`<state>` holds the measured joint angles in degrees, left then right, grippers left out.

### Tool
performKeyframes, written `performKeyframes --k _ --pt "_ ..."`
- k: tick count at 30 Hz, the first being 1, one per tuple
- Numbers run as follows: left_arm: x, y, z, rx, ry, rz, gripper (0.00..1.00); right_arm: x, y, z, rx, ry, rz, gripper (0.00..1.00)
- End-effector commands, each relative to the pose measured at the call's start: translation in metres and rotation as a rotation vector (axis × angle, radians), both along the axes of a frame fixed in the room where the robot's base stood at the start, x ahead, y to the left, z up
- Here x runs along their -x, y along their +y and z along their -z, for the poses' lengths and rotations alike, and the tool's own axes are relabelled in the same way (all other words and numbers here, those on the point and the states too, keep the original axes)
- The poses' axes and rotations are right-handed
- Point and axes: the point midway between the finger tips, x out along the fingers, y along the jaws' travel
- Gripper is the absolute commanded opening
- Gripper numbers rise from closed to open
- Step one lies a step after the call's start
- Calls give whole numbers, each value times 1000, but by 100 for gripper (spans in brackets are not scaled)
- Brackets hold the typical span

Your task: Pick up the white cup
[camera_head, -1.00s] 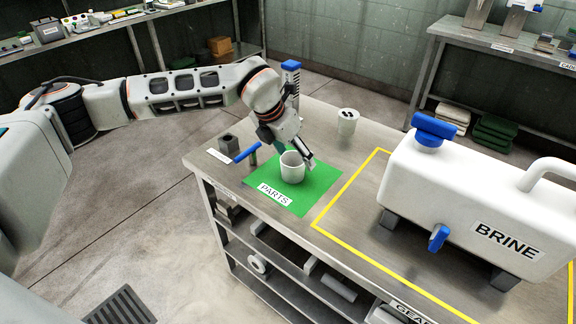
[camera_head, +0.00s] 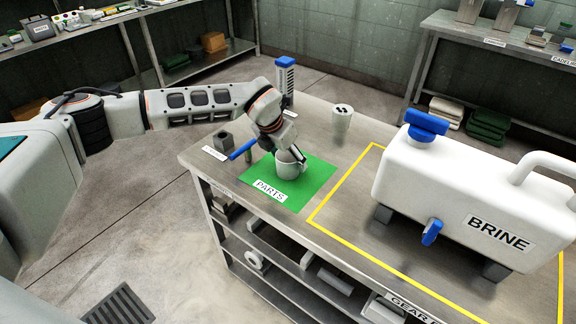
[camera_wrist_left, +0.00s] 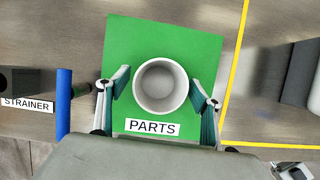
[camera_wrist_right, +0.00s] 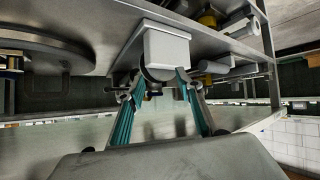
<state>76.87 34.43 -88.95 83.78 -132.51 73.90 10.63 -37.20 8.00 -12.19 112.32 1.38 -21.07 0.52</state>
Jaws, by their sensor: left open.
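The white cup (camera_head: 291,170) stands upright on the green PARTS mat (camera_head: 318,176). My left gripper (camera_head: 284,158) comes down over it and hides part of its rim. In the left wrist view the cup (camera_wrist_left: 161,107) is empty and sits between the two open fingers (camera_wrist_left: 159,82), one on each side. A narrow gap seems to show at each finger, so I cannot tell any contact. My right gripper (camera_wrist_right: 160,76) shows only in its own wrist view, with its fingers apart and away from the mat.
A blue-handled tool (camera_head: 243,149) and a dark square block (camera_head: 224,140) lie left of the mat. A blue-topped post (camera_head: 286,75) and a pale canister (camera_head: 342,118) stand behind. The large white BRINE tank (camera_head: 455,185) fills the table's right side, inside yellow tape.

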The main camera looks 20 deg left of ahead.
Motion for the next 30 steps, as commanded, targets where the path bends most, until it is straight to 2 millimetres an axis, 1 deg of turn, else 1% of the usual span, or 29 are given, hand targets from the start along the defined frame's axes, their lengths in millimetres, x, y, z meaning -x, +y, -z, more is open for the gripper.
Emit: performKeyframes --k 2,3,5,6,7,8,17,22,26,29,30 --pt "0 0 0 0 0 0 65 0 0 0 0 -1 0 36" --pt "0 0 0 0 0 0 60 0 0 0 0 -1 0 36" --pt "0 0 0 0 0 0 44 0 0 0 0 -1 0 36" --pt "0 0 -1 0 0 0 34 0 0 0 0 -1 0 36" --pt "0 0 -1 0 0 0 26 -1 0 -1 0 -1 0 36" --pt "0 0 -1 0 0 0 23 -1 0 -1 -1 -2 0 36" --pt "0 0 -1 0 -1 0 23 -1 0 -2 -1 -4 0 36" --pt "0 0 -9 1 -2 0 23 -1 0 -1 -1 -4 0 36" --pt "-1 0 -24 2 -4 0 23 -1 0 -1 0 -3 0 36" --pt "-1 -1 -43 2 -6 0 23 -1 0 0 0 -3 0 36" --pt "-1 -1 -53 1 -6 1 23 -1 0 1 0 -3 0 36"
